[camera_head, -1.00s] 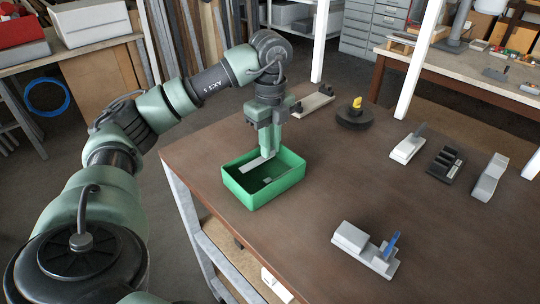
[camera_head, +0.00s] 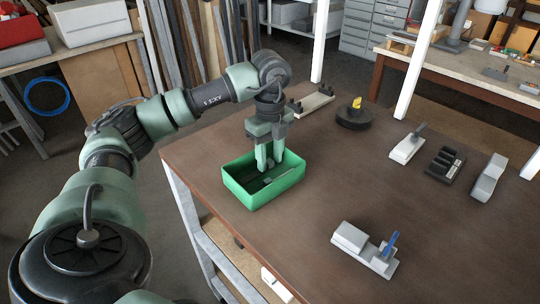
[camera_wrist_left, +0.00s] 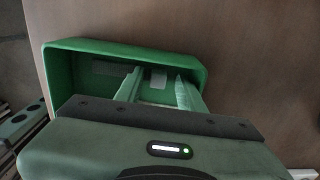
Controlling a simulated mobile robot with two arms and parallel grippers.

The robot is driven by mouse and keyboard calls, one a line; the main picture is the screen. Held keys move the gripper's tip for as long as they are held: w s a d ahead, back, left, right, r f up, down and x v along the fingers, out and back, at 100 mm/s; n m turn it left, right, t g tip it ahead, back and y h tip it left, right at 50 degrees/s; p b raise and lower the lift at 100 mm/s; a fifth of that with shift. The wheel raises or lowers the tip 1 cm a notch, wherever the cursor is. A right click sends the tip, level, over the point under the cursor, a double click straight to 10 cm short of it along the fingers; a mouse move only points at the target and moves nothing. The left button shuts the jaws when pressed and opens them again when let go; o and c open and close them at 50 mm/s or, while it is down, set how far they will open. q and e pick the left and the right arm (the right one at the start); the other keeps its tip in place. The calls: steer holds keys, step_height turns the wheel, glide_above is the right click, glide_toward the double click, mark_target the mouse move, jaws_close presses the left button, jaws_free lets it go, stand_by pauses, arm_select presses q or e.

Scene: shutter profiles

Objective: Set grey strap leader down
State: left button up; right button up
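The green open-topped box (camera_head: 236,190) stands at the table's near left edge. My left gripper (camera_head: 270,166) points down into it, its two fingers apart with nothing held between them. In the left wrist view the open fingers (camera_wrist_left: 158,90) reach over the box (camera_wrist_left: 60,72). A small light grey piece (camera_wrist_left: 158,79) lies inside between the fingers, and a duller flat strip (camera_wrist_left: 108,68) lies by the inner wall. I cannot tell for sure which is the grey strap leader; the fingers partly hide the box floor. My right gripper is not in view.
A grey block fixture with a blue-handled part (camera_head: 365,247) sits at the front. A dark round base with a yellow top (camera_head: 355,115), a black slotted holder (camera_head: 444,164) and grey profile pieces (camera_head: 488,177) stand farther back and right. The table's middle is clear.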

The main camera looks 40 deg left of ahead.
arm_select(q)
steer(key=shift+r, duration=0.45)
step_height(320, 180, up, 5)
steer(key=shift+w+r+b, duration=0.1)
steer(key=shift+b, duration=0.5)
step_height(320, 180, up, 6)
steer(key=p, duration=0.1)
steer(key=shift+r+p, duration=0.15)
steer(key=shift+p, duration=0.25)
